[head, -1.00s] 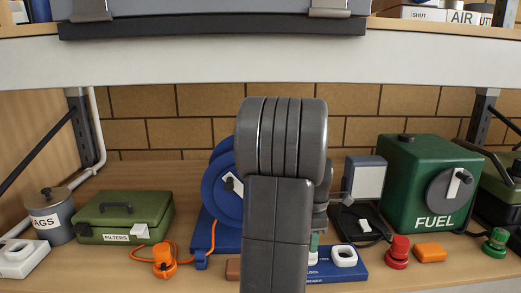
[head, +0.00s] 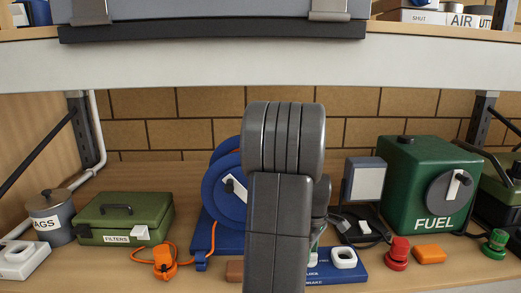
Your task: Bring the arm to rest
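My dark grey arm stands upright in the middle of the head view, seen from behind, in front of the shelf. Its links hide part of the blue reel (head: 228,190) and part of the blue panel (head: 337,272) with a white ring-shaped part.
On the shelf stand a grey tin (head: 52,217), a green filters box (head: 124,219), an orange plug (head: 164,262), a grey-framed lamp (head: 364,182), a green fuel can (head: 412,180), a red knob (head: 397,254) and an orange block (head: 430,254). An upper shelf (head: 200,64) crosses above.

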